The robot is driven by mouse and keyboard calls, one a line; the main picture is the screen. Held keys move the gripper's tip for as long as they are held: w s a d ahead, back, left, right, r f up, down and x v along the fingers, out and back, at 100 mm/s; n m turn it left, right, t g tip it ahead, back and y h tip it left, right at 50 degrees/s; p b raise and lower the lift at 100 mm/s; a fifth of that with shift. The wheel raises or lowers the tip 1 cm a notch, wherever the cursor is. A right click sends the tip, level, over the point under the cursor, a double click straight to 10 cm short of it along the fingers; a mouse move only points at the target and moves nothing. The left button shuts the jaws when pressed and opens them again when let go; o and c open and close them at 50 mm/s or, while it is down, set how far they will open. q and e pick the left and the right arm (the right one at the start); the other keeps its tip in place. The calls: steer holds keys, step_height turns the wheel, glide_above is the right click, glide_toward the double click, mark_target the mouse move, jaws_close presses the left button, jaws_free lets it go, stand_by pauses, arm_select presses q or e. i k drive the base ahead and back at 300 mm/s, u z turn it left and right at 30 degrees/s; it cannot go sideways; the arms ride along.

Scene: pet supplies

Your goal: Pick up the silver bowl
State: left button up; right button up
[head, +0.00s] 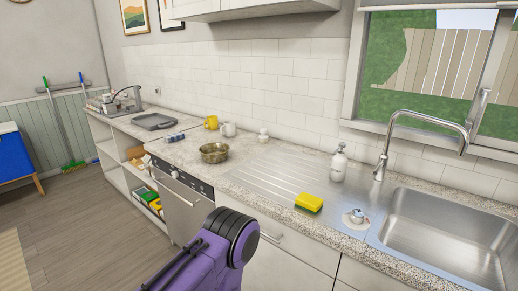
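A round metal bowl (214,153) stands upright on the speckled countertop (185,154), above the dishwasher and left of the sink's drainboard. It looks silver with a brownish-gold tint. A purple and black part of my arm rises from the bottom centre in the head view, in front of the counter and below the bowl. No gripper fingers show in this view. The bowl is fully visible and nothing touches it.
A yellow sponge (309,203), a soap dispenser (338,164) and a drain plug (356,218) are near the sink (450,232). A yellow mug (211,122), a white mug (229,129) and a small white jar (263,135) stand behind the bowl. The counter front edge and dishwasher (180,201) lie before it.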

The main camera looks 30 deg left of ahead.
mark_target(212, 153)
steer(key=u, duration=2.65)
steer(key=i, duration=2)
steer(key=z, duration=0.65)
